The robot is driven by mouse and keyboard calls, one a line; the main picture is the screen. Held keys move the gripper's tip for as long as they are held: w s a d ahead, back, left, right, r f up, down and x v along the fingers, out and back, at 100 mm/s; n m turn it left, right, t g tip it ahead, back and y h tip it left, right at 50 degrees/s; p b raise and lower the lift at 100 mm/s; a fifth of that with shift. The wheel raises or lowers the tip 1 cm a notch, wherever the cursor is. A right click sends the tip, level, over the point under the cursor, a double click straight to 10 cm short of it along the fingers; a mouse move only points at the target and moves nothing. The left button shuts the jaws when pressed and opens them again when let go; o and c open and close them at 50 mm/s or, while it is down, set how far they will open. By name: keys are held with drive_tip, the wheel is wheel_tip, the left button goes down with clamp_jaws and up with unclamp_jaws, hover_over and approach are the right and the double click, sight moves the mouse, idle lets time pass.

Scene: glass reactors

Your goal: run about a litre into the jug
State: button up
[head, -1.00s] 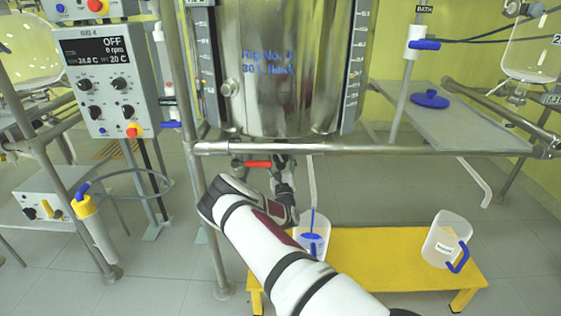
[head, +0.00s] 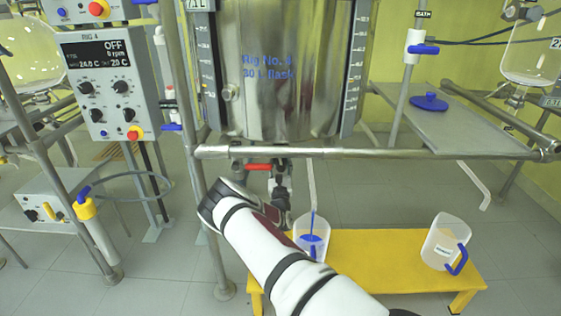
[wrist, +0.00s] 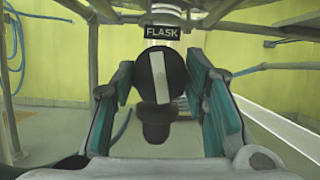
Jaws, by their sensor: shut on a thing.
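The steel flask (head: 285,75), marked Rig No. 4, hangs in its frame. My gripper (head: 279,180) is under the flask, left of the pipe. In the wrist view its pads are shut on a black valve knob (wrist: 157,92) with an upright white stripe, beneath a FLASK label (wrist: 162,32).
A second jug (head: 437,240) with a blue handle stands at the right of the yellow bench (head: 380,265). A red handle (head: 258,167) is beside my gripper. A frame bar (head: 380,153) crosses above my arm. The control box (head: 108,85) reads OFF.

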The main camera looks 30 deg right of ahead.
drive_tip(key=m+g+h, duration=0.1)
drive_tip(key=m, duration=0.1)
drive_tip(key=m+g+h+p, duration=0.1)
drive_tip(key=m, duration=0.2)
drive_tip(key=m+g+h+p, duration=0.1)
drive_tip(key=m, duration=0.2)
drive_tip(key=shift+a+r, duration=0.1)
drive_tip(key=shift+w+m+g+h+p, duration=0.1)
drive_tip(key=shift+m+g+h+p, duration=0.35)
drive_tip(key=shift+m, duration=1.1)
drive_tip(key=shift+m+g+h+p, duration=0.15)
drive_tip(key=shift+m+g+p, duration=0.55)
drive_tip(key=shift+m, duration=0.85)
drive_tip(key=o, duration=1.1)
drive_tip(key=shift+o, duration=0.2)
drive_tip(key=shift+a, duration=0.1)
drive_tip(key=v, duration=1.2)
